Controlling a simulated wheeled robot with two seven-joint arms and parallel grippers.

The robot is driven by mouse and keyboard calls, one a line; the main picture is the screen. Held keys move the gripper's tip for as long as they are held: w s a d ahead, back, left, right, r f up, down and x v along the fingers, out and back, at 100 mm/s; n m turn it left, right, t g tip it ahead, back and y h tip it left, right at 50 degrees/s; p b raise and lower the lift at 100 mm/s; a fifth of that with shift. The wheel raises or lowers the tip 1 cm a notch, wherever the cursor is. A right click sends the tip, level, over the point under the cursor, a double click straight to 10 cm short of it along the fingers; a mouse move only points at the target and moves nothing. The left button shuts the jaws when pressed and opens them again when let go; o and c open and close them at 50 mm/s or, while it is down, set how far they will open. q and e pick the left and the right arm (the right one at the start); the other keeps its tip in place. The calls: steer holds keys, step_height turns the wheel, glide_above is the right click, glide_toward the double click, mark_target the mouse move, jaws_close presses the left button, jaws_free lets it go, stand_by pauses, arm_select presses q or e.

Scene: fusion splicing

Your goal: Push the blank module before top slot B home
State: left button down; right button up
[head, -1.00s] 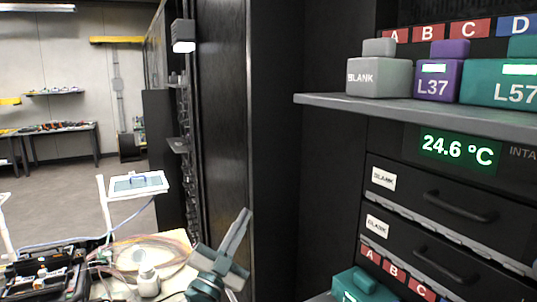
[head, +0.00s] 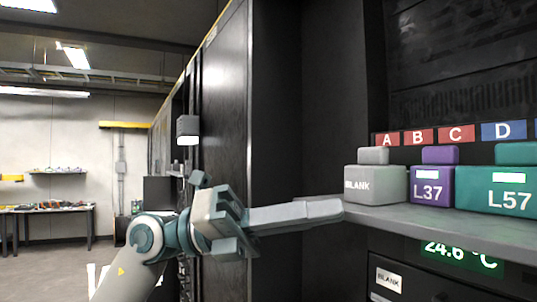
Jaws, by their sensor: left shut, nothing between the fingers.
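The grey blank module (head: 375,185), marked BLANK with a smaller grey block on top, sits on the top shelf (head: 400,219) at the left end of a row. It shows below the label A (head: 387,139) and left of the label B (head: 418,136); its exact slot is hard to tell from this angle. My left gripper (head: 335,208) is shut and empty, pointing right. Its fingertips show just left of the blank module, at about its lower edge. I cannot tell whether they touch it. My right gripper is not in view.
A purple L37 module (head: 431,185) and a teal L57 module (head: 492,188) stand right of the blank one. A drawer front (head: 400,282) and a temperature display (head: 462,255) are below the shelf. A dark cabinet wall (head: 275,150) stands to the left.

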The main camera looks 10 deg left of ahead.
arm_select(q)
steer(key=s+a+r+t+y, duration=0.1)
steer(key=a+r+t+y, duration=0.5)
steer(key=r+t+y, duration=0.1)
steer(key=t+y, duration=0.1)
steer(key=t, duration=0.1)
steer(key=shift+s+t+y, duration=0.3)
steer(key=shift+y, duration=0.1)
steer(key=shift+w+d+p, duration=0.1)
steer(key=shift+d+p, duration=0.05)
steer(key=shift+p, duration=0.15)
steer(key=p, duration=0.1)
glide_toward(357, 180)
steer(key=shift+w+d+f, duration=0.7)
steer(key=shift+d+f, duration=0.2)
steer(key=shift+f, duration=0.55)
steer(key=shift+w+d, duration=0.55)
steer(key=shift+d, duration=0.25)
steer(key=shift+w+d, duration=0.55)
steer(key=shift+d, duration=0.25)
steer(key=shift+w+d, duration=0.55)
steer(key=shift+d, duration=0.2)
steer(key=shift+w+d, duration=0.7)
steer(key=shift+d, duration=0.3)
steer(key=shift+w+d, duration=0.7)
steer(key=shift+d, duration=0.25)
steer(key=shift+b, duration=0.3)
steer(key=shift+a, duration=0.15)
